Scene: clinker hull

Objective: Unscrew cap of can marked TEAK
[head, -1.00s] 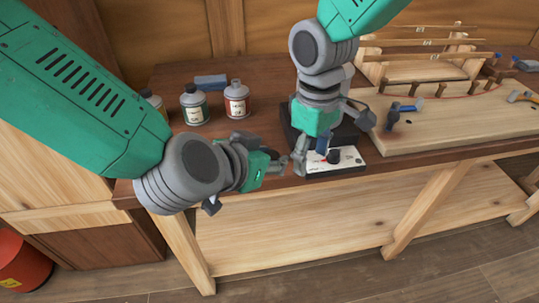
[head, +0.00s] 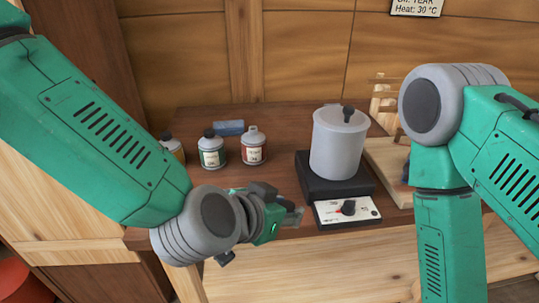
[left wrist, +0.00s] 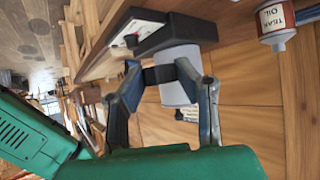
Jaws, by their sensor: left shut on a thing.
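The can marked TEAK (head: 253,149) stands upright at the right of a row of cans on the bench, with a red-printed label. It also shows at the upper right of the left wrist view (left wrist: 277,20), where TEAK OIL is readable. Its neck looks grey and bare, with no dark cap on it. My left gripper (head: 293,217) is right of and nearer than the can, clear of it. In the left wrist view its fingers (left wrist: 159,74) are shut on a small dark thing that looks like the cap. My right gripper is out of view.
A green-labelled can (head: 211,151) with a dark cap stands left of the TEAK can. A blue block (head: 229,127) lies behind. A lidded grey pot (head: 338,145) sits on a black heater with a control panel (head: 345,209) right of my left gripper.

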